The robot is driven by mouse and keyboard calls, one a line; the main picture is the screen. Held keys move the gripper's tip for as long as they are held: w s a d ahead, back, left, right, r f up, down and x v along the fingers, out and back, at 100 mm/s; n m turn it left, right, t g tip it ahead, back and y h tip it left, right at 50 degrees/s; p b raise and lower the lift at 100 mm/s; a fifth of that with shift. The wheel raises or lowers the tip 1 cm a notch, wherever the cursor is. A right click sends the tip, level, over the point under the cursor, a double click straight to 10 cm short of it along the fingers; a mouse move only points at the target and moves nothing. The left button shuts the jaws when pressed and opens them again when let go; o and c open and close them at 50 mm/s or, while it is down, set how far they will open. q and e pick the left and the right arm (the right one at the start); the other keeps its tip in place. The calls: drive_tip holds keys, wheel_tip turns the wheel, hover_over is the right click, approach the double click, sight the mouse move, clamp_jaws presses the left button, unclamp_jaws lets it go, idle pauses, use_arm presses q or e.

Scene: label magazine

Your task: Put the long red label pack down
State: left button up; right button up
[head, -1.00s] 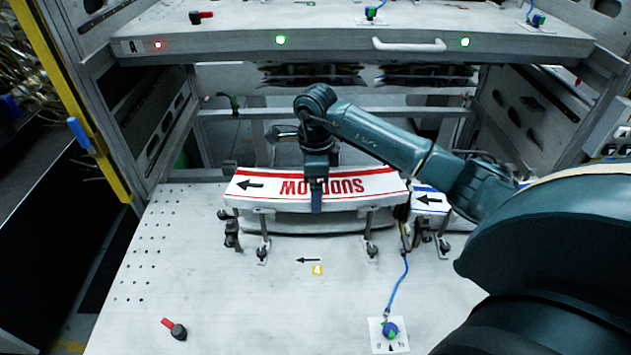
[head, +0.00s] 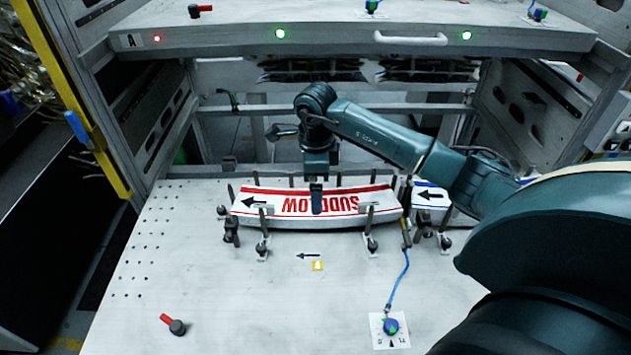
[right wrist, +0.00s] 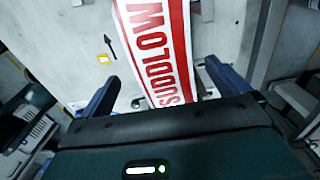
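The long red label pack (head: 345,203), white with red bands and red SUDLOW lettering, lies level among upright metal posts in the head view. Posts stand in front of it and behind it. In the right wrist view the pack (right wrist: 160,45) runs between my two fingers, with gaps showing on both sides. My right gripper (head: 317,198) is over the pack's middle, one finger hanging in front of the lettering. In the right wrist view my gripper (right wrist: 162,80) is open. The pack's underside is hidden. My left gripper is not in view.
A blue-marked label pack (head: 430,197) sits just to the right. A blue-green knob (head: 390,326) on a white plate and a red-handled clamp (head: 174,327) are on the front of the bench (head: 240,310). A shelf with a handle (head: 410,41) spans above.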

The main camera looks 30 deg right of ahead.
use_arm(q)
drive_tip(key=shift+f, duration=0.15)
use_arm(e)
wheel_tip(320, 180, up, 13)
idle(0.4)
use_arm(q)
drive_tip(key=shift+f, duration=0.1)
use_arm(e)
drive_tip(key=shift+r, duration=0.1)
